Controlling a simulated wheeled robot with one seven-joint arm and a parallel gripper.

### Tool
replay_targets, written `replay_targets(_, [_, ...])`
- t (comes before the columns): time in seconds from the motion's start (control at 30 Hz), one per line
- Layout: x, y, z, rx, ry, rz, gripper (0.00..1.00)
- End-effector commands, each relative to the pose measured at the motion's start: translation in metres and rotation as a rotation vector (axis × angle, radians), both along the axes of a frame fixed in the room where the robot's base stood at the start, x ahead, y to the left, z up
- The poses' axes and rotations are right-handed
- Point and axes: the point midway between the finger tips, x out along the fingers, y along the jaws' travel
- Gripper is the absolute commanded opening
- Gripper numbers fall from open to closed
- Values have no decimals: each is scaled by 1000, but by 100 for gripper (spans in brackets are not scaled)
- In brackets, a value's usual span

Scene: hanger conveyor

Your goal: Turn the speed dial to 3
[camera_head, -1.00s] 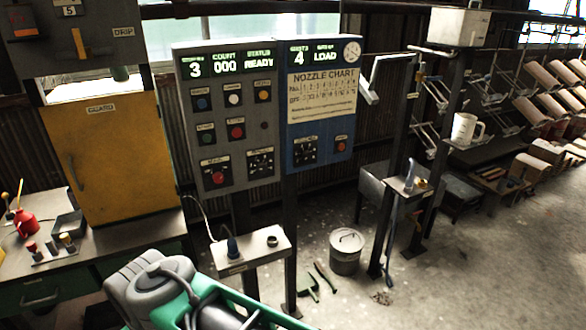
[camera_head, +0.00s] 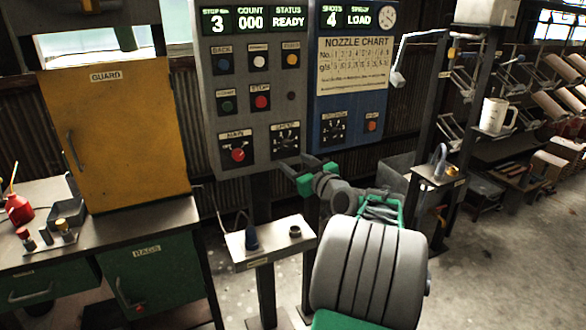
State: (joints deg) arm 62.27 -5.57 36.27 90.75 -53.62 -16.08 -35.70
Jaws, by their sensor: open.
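The grey control panel (camera_head: 262,112) stands at centre left, its screen reading 3, 000 and READY. A black dial with a scale (camera_head: 286,139) sits at its lower right, beside a red knob (camera_head: 238,154). The dial's label is blurred, so I cannot confirm that it says speed, and its setting is too small to read. A similar dial (camera_head: 333,127) is on the blue panel (camera_head: 348,90) to the right. My gripper (camera_head: 296,168), with green fingers, is open and empty. It appears just below the grey panel's dial, apparently not touching it.
A small shelf (camera_head: 270,240) stands below the panel. A yellow guard door (camera_head: 120,135) and bench (camera_head: 100,245) are at left. A post with a small tray (camera_head: 438,177) and a white mug (camera_head: 495,115) are at right. Open floor lies at lower right.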

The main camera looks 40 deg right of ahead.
Motion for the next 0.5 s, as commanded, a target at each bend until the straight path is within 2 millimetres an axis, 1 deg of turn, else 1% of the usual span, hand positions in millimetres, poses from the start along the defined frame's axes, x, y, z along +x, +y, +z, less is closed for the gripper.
replay_targets(0.03, [-8,-16,-1,-12,-34,-22,53])
replay_targets(0.07, [-10,-21,2,-18,-48,-29,53])
replay_targets(0.13, [-7,-25,5,-22,-61,-32,53])
replay_targets(0.27, [16,-29,8,-22,-60,-29,53])
replay_targets(0.4, [43,-35,8,-21,-59,-30,53])
replay_targets(0.5, [56,-38,8,-22,-59,-30,53])
